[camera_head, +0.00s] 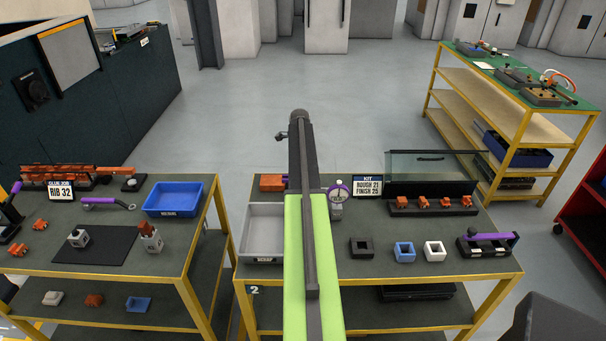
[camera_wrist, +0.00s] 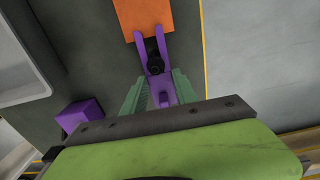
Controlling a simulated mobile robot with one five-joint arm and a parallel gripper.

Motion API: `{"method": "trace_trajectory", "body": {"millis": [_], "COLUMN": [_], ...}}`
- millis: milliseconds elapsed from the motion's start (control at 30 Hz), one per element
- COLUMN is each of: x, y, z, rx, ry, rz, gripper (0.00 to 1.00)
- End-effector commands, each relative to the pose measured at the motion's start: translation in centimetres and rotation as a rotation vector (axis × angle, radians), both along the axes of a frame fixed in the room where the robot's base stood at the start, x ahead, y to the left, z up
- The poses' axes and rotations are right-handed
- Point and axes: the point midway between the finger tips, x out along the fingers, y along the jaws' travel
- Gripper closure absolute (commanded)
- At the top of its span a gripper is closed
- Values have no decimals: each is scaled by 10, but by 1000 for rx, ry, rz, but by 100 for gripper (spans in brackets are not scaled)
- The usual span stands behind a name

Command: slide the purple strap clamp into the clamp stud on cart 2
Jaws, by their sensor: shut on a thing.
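In the wrist view, my gripper (camera_wrist: 158,94) is shut on the purple strap clamp (camera_wrist: 155,86), with a green finger on each side of it. The clamp is forked, and its two prongs point up the picture. A black stud (camera_wrist: 154,54) shows between the prongs. The prong tips reach the edge of an orange block (camera_wrist: 147,14); I cannot tell whether they touch it. In the head view, the orange block (camera_head: 271,182) lies at the back of cart 2 (camera_head: 395,272). My arm hides the gripper, clamp and stud there.
A grey scrap tray (camera_head: 262,224) stands on cart 2; its wall fills the wrist view's left side. A purple block (camera_wrist: 78,114) lies left of my gripper. A dial gauge (camera_head: 337,190) stands right of my arm. Several square rings, including a blue one (camera_head: 404,251), sit at the front right.

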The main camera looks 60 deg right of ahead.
Motion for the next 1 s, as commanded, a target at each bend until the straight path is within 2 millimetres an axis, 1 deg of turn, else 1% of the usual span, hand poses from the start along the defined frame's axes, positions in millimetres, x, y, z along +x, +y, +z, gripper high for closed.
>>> {"method": "trace_trajectory", "body": {"millis": [200, 600, 1000], "x": [0, -12, -13], "y": [0, -8, -9], "z": [0, 0, 0], "rx": [1, -3, -3], "ry": [-1, 4, 5], "rz": [0, -1, -3], "gripper": [100, 100, 100]}}
